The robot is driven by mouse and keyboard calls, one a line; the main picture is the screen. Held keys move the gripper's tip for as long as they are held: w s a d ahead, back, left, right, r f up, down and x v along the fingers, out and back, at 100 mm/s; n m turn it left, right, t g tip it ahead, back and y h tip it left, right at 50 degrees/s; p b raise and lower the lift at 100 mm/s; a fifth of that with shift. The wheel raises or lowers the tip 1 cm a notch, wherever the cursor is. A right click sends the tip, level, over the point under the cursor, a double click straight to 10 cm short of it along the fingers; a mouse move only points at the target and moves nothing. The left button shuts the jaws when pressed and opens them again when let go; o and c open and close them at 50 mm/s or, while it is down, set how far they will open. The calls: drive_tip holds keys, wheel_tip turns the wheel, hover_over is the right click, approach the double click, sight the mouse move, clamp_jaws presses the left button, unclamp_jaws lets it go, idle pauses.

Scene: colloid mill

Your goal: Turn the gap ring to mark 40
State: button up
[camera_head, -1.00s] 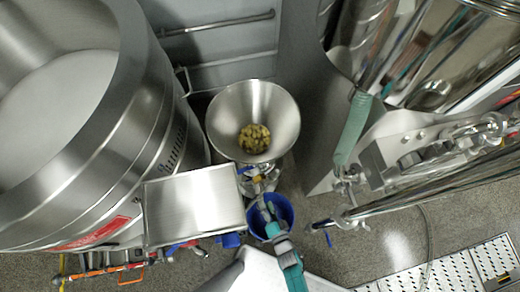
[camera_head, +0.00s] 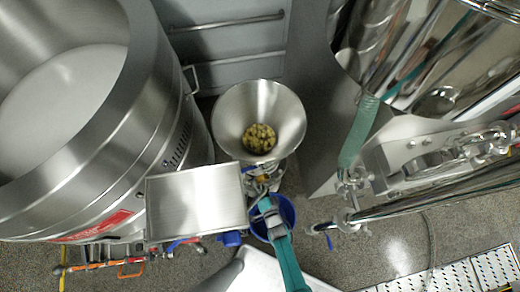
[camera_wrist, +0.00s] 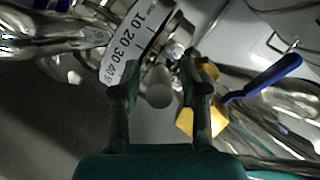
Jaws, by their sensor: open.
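In the wrist view the gap ring (camera_wrist: 123,47) is a metal ring with a white scale band numbered from 10 upward. The marks 10, 20, 30 and 40 can be read; the lower end of the scale is partly behind my left finger. A rounded grey peg (camera_wrist: 159,88) stands between the fingers of my gripper (camera_wrist: 162,78), which are open on both sides of it. I cannot tell whether they touch it. In the head view my gripper (camera_head: 264,204) is beneath the steel hopper (camera_head: 259,105), and the ring is hidden there.
A yellow part (camera_wrist: 200,118) lies close by the right finger, and a blue lever (camera_wrist: 266,77) is farther right. In the head view a steel box (camera_head: 196,202) is left of my gripper, and a blue bucket (camera_head: 287,211) stands below. Pipework (camera_head: 420,202) is at right.

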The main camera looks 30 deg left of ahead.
clamp_jaws()
idle(0.3)
